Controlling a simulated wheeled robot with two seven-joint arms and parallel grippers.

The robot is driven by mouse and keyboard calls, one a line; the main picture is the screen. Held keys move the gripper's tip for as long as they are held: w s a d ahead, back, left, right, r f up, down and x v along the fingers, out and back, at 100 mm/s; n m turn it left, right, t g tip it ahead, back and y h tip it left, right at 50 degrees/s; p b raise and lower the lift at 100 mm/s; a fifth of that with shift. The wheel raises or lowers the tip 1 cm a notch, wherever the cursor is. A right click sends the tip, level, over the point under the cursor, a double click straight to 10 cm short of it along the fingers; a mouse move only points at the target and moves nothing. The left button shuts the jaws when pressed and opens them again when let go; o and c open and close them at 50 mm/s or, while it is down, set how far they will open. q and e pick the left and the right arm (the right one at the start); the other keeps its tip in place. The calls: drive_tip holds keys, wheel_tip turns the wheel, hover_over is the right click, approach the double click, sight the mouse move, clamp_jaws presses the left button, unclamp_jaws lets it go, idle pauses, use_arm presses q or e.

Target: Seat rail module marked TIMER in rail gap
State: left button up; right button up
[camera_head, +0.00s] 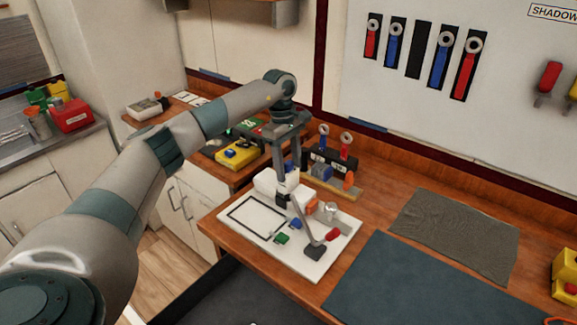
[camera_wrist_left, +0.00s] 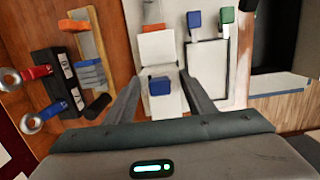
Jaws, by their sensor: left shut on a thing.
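My left gripper (camera_head: 289,180) is above the back of a white board. In the left wrist view its fingers (camera_wrist_left: 160,92) are on either side of a white module (camera_wrist_left: 160,105) with a blue part, and it is shut on it. No TIMER marking is legible. The wooden rail (camera_head: 346,191) lies behind and to the right of the gripper. It carries a blue module group (camera_head: 320,172) and an orange module (camera_head: 349,180), with bare rail between them. The rail also shows in the left wrist view (camera_wrist_left: 92,46). My right gripper is out of view.
The white board (camera_head: 318,268) holds small blue, green and red pieces and a grey bar with a dark end (camera_head: 315,251). A black rack (camera_head: 335,160) with ringed tools stands behind the rail. A grey cloth (camera_head: 455,230) and a dark mat (camera_head: 420,285) lie at right.

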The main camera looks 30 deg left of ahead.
sight(288, 176)
use_arm(q)
drive_tip(key=shift+f+b, duration=0.35)
drive_tip(key=shift+f, duration=0.15)
drive_tip(key=shift+f+b, duration=0.4)
drive_tip(key=shift+f, duration=0.2)
drive_tip(key=shift+f+b, duration=0.65)
drive_tip(key=shift+f, duration=0.3)
drive_tip(key=o, duration=1.3)
drive_tip(key=shift+r, duration=0.1)
